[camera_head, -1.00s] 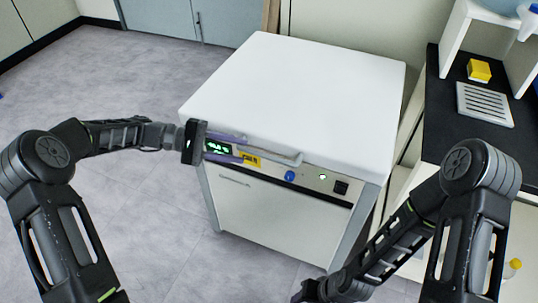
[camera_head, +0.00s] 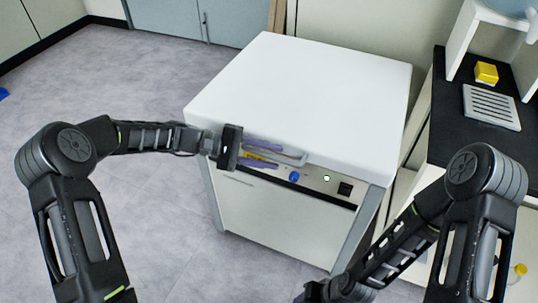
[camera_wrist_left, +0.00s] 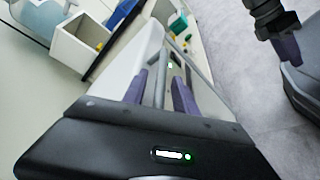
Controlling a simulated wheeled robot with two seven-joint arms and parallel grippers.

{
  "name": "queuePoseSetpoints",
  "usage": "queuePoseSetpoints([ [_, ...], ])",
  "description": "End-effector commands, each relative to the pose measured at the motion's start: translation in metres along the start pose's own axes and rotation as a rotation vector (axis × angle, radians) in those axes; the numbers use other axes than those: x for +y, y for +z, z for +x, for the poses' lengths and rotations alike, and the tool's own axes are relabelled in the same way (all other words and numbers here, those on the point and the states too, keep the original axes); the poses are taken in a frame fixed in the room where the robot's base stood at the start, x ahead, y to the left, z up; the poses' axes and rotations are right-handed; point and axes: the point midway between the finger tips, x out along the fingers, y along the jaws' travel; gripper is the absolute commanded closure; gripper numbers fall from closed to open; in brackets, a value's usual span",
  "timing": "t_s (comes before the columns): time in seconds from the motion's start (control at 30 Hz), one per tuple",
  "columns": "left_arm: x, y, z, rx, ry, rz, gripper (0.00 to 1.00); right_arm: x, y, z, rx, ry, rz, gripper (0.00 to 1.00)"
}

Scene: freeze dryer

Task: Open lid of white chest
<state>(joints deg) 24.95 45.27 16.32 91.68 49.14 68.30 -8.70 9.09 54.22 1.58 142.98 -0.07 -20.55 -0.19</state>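The white chest (camera_head: 275,215) stands in the middle of the head view with its thick white lid (camera_head: 305,95) down. A grey bar handle (camera_head: 298,158) runs along the lid's front edge. My left gripper (camera_head: 264,153) is at the left part of this handle, its two purple fingers spread apart, one above the other. In the left wrist view, the fingers (camera_wrist_left: 160,92) are apart with grey handle bars (camera_wrist_left: 172,62) showing between and beyond them. I cannot tell whether they touch it. My right gripper (camera_head: 312,292) is low, at the bottom edge, its fingers unclear.
The chest's front panel has a blue knob (camera_head: 294,177), a green-lit button (camera_head: 327,178) and a black switch (camera_head: 345,189). A black-topped counter (camera_head: 452,110) with a yellow block (camera_head: 486,72) and a slotted grey tray (camera_head: 491,106) stands at right. Open floor (camera_head: 120,90) lies at left.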

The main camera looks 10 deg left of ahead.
Motion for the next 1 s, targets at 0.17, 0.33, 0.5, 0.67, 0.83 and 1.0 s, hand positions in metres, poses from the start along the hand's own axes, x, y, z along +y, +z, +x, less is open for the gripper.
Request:
queuePoseSetpoints([
  [0.17, 0.0000, 0.0000, -0.0003, 0.000, 0.000, 0.000, 0.71, 0.0000, 0.0000, 0.0000, 0.000, 0.000, 0.000, 0.64],
  [0.33, 0.0000, 0.0000, -0.0005, 0.000, 0.000, 0.000, 0.85, 0.0000, 0.0000, 0.0000, 0.000, 0.000, 0.000, 0.64],
  [0.5, 0.0000, 0.0000, -0.0006, 0.000, 0.000, 0.000, 0.98, 0.0000, 0.0000, 0.0000, 0.000, 0.000, 0.000, 0.64],
  [0.67, 0.0000, 0.0000, -0.0007, 0.000, 0.000, 0.000, 1.00, 0.0000, 0.0000, 0.0000, 0.000, 0.000, 0.000, 0.64],
  [0.83, -0.0001, 0.0000, -0.0007, 0.000, 0.000, 0.000, 1.00, 0.0000, 0.0000, 0.0000, 0.000, 0.000, 0.000, 0.64],
  [1.0, -0.0001, 0.0000, -0.0008, 0.000, 0.000, 0.000, 1.00, 0.0000, 0.0000, 0.0000, 0.000, 0.000, 0.000, 0.64],
])
